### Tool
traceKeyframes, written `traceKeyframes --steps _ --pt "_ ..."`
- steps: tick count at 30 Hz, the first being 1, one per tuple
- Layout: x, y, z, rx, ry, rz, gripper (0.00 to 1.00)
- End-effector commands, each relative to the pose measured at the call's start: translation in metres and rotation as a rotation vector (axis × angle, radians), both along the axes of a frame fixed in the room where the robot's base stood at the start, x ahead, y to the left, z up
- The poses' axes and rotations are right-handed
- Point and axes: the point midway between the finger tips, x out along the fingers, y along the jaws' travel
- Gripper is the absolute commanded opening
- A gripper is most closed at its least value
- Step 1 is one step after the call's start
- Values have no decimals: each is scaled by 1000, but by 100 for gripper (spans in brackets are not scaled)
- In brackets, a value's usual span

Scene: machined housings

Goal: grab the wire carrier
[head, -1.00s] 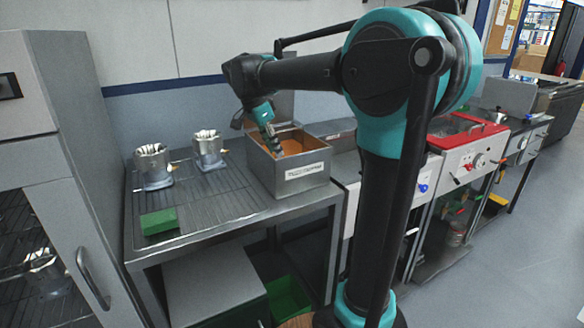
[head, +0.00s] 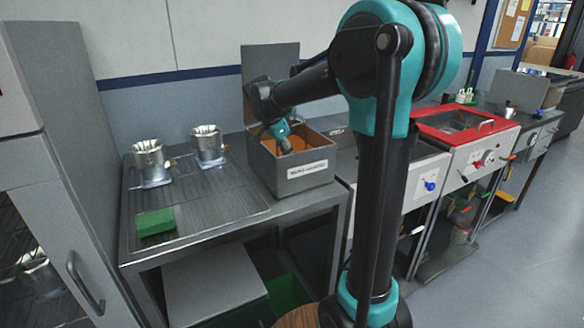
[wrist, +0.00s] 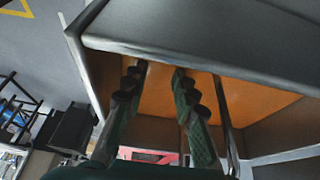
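I cannot make out a wire carrier in either view. My gripper (head: 284,141) is at the mouth of a grey metal box (head: 307,180) with an orange inside, and its fingers point down into it. In the wrist view the gripper (wrist: 158,72) shows two dark green, jointed fingers, apart with nothing between them. The box's grey edge (wrist: 200,50) crosses the top of that view, with the orange interior (wrist: 245,103) beyond the fingers. The bottom of the box is hidden from the head view by its front wall.
The box's lid (head: 268,72) stands upright behind it. On the ribbed metal bench (head: 222,192) left of it are two silver housings (head: 148,162) (head: 208,145) and a green block (head: 155,222). A red-topped machine (head: 455,130) stands to the right.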

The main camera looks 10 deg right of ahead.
Motion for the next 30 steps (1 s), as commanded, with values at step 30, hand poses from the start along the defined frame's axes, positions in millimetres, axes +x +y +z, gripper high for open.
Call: traceKeyframes --steps 30 --pt "6 -26 -62 0 -1 0 15"
